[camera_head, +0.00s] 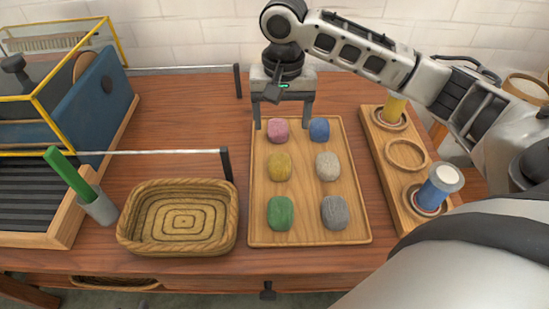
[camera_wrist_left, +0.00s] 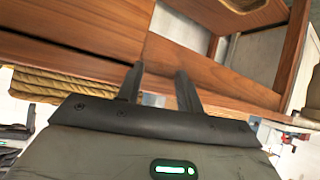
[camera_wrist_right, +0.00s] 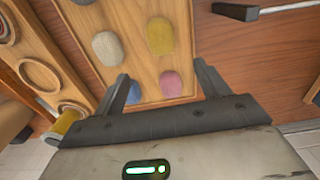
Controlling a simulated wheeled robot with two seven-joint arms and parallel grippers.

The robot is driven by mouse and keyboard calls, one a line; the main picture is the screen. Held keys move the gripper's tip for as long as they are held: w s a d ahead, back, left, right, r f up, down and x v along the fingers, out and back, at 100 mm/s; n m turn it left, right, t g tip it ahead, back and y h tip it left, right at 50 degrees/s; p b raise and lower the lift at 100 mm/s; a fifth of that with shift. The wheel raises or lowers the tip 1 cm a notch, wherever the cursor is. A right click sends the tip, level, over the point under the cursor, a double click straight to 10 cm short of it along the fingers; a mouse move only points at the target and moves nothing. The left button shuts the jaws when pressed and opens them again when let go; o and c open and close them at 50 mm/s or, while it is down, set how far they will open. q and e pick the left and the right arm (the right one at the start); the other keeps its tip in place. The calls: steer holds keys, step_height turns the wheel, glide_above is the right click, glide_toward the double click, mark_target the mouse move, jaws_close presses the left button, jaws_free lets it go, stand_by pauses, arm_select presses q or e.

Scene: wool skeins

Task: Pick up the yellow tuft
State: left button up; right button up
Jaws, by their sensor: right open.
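The yellow tuft (camera_head: 279,167) lies on the wooden tray (camera_head: 301,233), in the left column, middle row; it also shows in the right wrist view (camera_wrist_right: 160,35). My right gripper (camera_head: 283,122) is open and empty at the tray's far end, pointing down. Its fingers appear either side of the pink tuft (camera_head: 278,130), beyond the yellow one. In the right wrist view the yellow tuft is ahead of the fingertips (camera_wrist_right: 163,82). My left gripper (camera_wrist_left: 158,80) shows only in its wrist view, fingers apart and empty, near wooden furniture.
Also on the tray are a blue tuft (camera_head: 319,129), a beige one (camera_head: 327,166), a green one (camera_head: 281,213) and a grey one (camera_head: 334,212). An empty woven basket (camera_head: 127,229) stands left. A wooden holder (camera_head: 408,176) with ring-shaped places is right.

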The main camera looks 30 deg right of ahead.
mark_target(280, 156)
step_height(280, 156, down, 12)
steer(key=shift+w+a+f+b, duration=0.1)
steer(key=shift+a+f+b, duration=0.05)
steer(key=shift+b, duration=0.45)
steer(key=c, duration=1)
